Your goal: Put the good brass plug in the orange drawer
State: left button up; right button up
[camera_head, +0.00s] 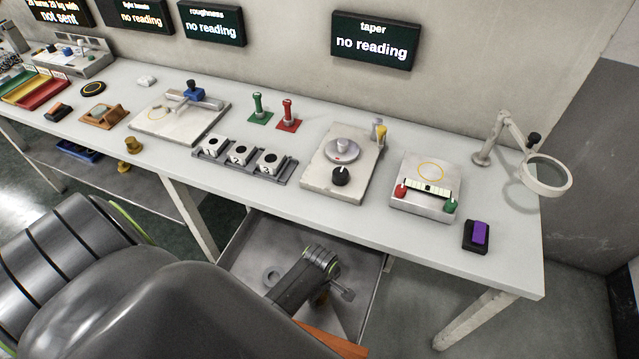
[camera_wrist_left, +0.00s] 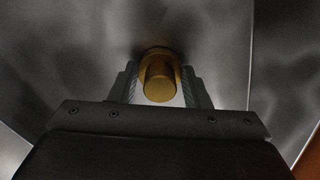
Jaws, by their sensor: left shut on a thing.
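My left gripper (camera_head: 343,291) is low over an open drawer (camera_head: 240,247) under the bench. The drawer has a grey metal inside and an orange front edge (camera_head: 332,341). In the left wrist view the gripper is shut on a brass plug (camera_wrist_left: 160,84), with a finger on each side and grey metal behind. The head view does not clearly show this plug. My right gripper is not in view.
The bench (camera_head: 270,195) above holds a gauge with a dial (camera_head: 340,176), numbered white blocks (camera_head: 240,155), a level device (camera_head: 428,189) and a magnifier lamp (camera_head: 546,175). The taper screen (camera_head: 372,42) reads "no reading".

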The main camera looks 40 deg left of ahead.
pick_arm(q)
jog(key=shift+f, duration=0.2)
jog(key=o, duration=1.4)
jog(key=shift+c, duration=0.2)
jog(key=shift+r, duration=0.5)
notch_tip(320, 180, up, 11)
jog(key=p, duration=0.1)
jog(key=shift+r, duration=0.2)
jog(key=shift+r, duration=0.1)
